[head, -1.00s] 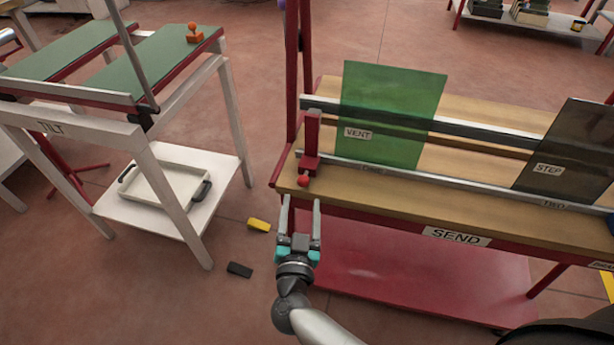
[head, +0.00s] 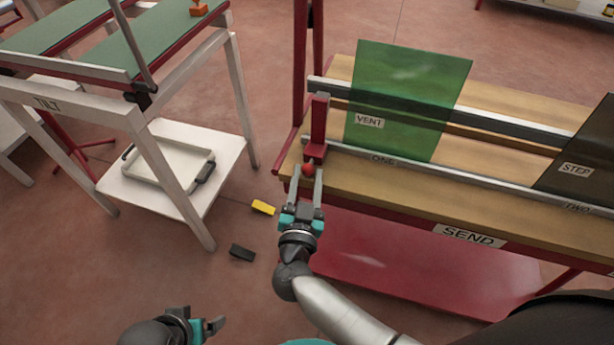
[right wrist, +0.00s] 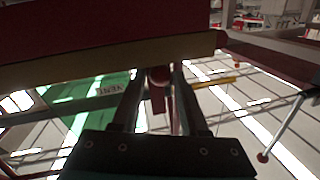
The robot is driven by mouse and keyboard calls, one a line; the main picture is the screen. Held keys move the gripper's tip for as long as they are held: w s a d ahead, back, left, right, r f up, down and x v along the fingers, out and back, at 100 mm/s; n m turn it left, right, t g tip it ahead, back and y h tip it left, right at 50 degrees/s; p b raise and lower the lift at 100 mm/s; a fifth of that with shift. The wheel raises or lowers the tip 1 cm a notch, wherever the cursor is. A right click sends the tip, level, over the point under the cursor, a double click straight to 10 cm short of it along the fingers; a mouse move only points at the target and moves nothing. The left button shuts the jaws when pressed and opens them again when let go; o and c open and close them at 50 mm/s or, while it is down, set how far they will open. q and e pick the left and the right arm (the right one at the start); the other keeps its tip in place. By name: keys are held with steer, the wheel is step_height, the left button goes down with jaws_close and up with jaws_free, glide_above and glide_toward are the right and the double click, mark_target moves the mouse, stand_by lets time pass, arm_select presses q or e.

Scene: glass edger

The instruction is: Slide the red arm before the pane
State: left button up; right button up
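The red arm (head: 319,125) stands upright at the left end of the rail on the bench, with a red ball knob (head: 308,170) at its front foot. The green pane (head: 405,100), labelled VENT, stands to the right of the arm, above the label ONE. My right gripper (head: 307,180) is open, its fingers on either side of the knob, which also shows between them in the right wrist view (right wrist: 158,76). Whether a finger touches the knob is unclear. My left gripper (head: 208,326) is low at the bottom edge, partly cut off; its opening is unclear.
A dark pane (head: 580,160), labelled STEP, stands further right above TWO. A front rail (head: 470,182) runs along the bench. A white TILT stand (head: 150,135) is at left, with a tray (head: 140,176) on its shelf. Yellow (head: 263,207) and black (head: 242,253) blocks lie on the floor.

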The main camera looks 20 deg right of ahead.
jaws_close()
stand_by(1.0)
